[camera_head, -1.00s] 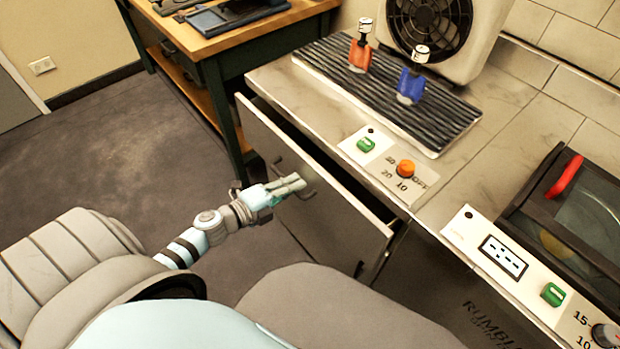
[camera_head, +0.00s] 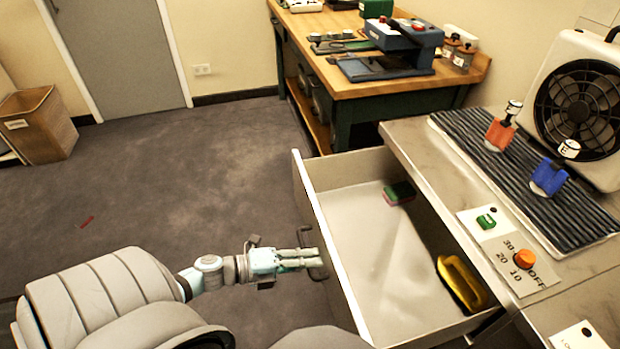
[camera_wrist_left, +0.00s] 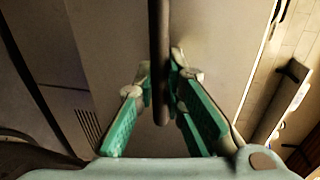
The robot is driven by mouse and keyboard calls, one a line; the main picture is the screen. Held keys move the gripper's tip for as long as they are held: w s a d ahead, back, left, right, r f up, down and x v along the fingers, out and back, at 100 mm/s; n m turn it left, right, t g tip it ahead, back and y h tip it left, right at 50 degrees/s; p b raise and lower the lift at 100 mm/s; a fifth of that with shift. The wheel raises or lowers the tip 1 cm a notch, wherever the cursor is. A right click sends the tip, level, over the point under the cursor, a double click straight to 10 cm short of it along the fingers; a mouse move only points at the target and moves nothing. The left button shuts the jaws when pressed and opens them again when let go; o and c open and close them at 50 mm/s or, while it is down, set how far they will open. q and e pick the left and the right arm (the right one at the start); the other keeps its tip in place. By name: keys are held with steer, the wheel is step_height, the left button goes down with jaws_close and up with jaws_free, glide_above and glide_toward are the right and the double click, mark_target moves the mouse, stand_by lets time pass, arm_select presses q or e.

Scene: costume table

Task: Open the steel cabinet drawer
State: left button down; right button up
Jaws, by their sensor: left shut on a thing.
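The steel cabinet drawer (camera_head: 345,245) is pulled well out from under the counter in the head view, and its inside shows. A small green and dark red item (camera_head: 399,193) and a yellow item (camera_head: 464,284) lie in it. My left gripper (camera_head: 312,262) is at the drawer's front, shut on the dark bar handle (camera_head: 319,270). In the left wrist view the handle (camera_wrist_left: 159,50) runs between the green-padded fingers of the left gripper (camera_wrist_left: 160,90). My right gripper is not in view.
A wooden workbench (camera_head: 370,85) stands behind. The floor (camera_head: 180,190) left of the drawer is mostly clear.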

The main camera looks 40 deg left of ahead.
arm_select(q)
steer(key=shift+s+a, duration=0.2)
steer(key=shift+s, duration=0.1)
steer(key=c, duration=1.9)
jaws_free()
steer(key=v, duration=1.2)
